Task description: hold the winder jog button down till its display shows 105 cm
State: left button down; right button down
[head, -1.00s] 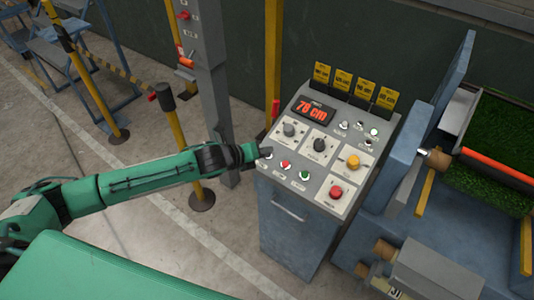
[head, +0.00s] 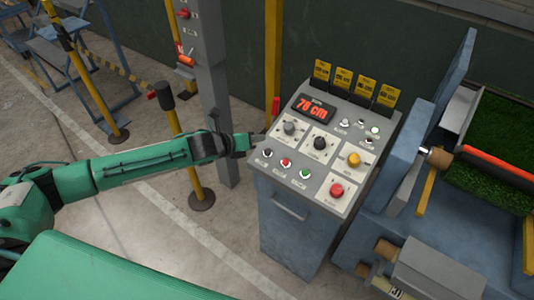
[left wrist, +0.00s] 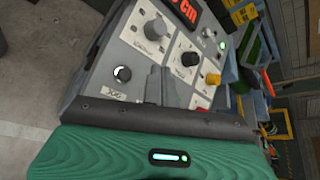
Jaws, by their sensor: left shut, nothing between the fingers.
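The control console (head: 285,193) stands right of my left arm. Its red-lit display (head: 314,109) shows a value in the seventies of cm, the last digit looking like 6. The jog button (head: 267,153) is a black button with a pale ring at the console's left front corner; it also shows in the left wrist view (left wrist: 122,73) above a label reading JOG. My left gripper (head: 261,138) is shut and empty, just behind the jog button in the head view and apart from it. In the left wrist view its fingers (left wrist: 155,85) are beside the button. My right gripper is not in view.
Red (head: 286,162) and green (head: 305,173) buttons sit right of the jog button. Dials (head: 319,143), a yellow knob (head: 353,160) and a red mushroom button (head: 337,190) are close by. A grey post (head: 215,90) and yellow barrier post (head: 184,150) stand behind my left arm.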

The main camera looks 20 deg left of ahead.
aim_at(267, 152)
pick_arm(q)
jog(key=f+b, duration=0.1)
jog(key=f, duration=0.1)
jog(key=w+f+b, duration=0.1)
jog(key=f+b, duration=0.1)
jog(key=w+f+b, duration=0.1)
jog(key=f+b, duration=0.1)
jog(key=shift+d, duration=0.35)
jog(key=shift+w+d+f+b, duration=0.1)
jog(key=shift+w+f+b, duration=0.2)
jog(key=shift+f, duration=0.3)
jog(key=shift+f, duration=0.1)
dwell(1.1)
jog(key=shift+w+f, duration=0.1)
jog(key=shift+f, duration=0.2)
